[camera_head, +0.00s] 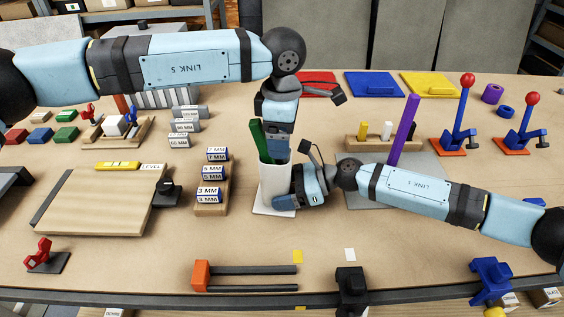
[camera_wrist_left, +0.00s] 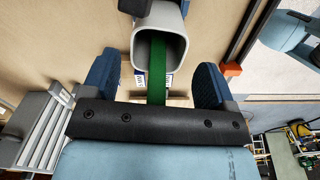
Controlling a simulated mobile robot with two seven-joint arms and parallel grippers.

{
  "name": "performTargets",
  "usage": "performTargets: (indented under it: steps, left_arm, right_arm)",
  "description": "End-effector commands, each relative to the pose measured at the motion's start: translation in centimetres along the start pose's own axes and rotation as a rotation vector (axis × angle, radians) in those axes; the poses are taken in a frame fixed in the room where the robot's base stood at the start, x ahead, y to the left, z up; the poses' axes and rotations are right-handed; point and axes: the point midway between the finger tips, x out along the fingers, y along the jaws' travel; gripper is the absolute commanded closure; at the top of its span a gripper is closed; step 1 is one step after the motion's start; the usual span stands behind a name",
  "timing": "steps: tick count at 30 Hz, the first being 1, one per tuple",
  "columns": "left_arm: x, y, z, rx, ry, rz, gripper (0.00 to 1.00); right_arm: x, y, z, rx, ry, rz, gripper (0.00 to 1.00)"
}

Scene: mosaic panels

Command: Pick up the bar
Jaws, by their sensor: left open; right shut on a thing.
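A green bar (camera_head: 257,138) stands tilted in a white cup (camera_head: 273,186), its upper end sticking out above the rim. My left gripper (camera_head: 279,152) is open, pointing down over the cup's mouth. In the left wrist view, the green bar (camera_wrist_left: 157,68) runs between the two open fingers of my left gripper (camera_wrist_left: 155,85), with a gap on each side; the cup's rim (camera_wrist_left: 183,45) is just beyond. My right gripper (camera_head: 290,200) is shut on the cup's lower right side. The bar's lower end is hidden inside the cup.
A purple bar (camera_head: 404,130) stands upright at the right, behind my right arm. A block with labelled gauges (camera_head: 211,205) is left of the cup. Blue levers with red knobs (camera_head: 460,115) stand further right. An orange fork (camera_head: 202,275) lies at the front.

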Motion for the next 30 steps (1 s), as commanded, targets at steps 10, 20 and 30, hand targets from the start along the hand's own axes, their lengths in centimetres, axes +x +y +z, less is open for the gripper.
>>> performTargets:
  steps: [10, 20, 30]
  left_arm:
    - [-1.5, 0.1, 0.0, 0.000, -0.001, 0.002, 0.20]
    - [-8.3, 0.0, 0.0, 0.000, -0.001, 0.002, 0.20]
    - [-11.9, 0.0, -0.8, -0.013, -0.003, -0.002, 0.47]
  right_arm:
    - [0.0, 0.0, 0.0, 0.000, 0.000, 0.000, 0.43]
    - [0.0, 0.0, 0.0, 0.000, 0.000, 0.000, 0.43]
    - [0.0, 0.0, 0.0, 0.000, 0.000, 0.000, 0.43]
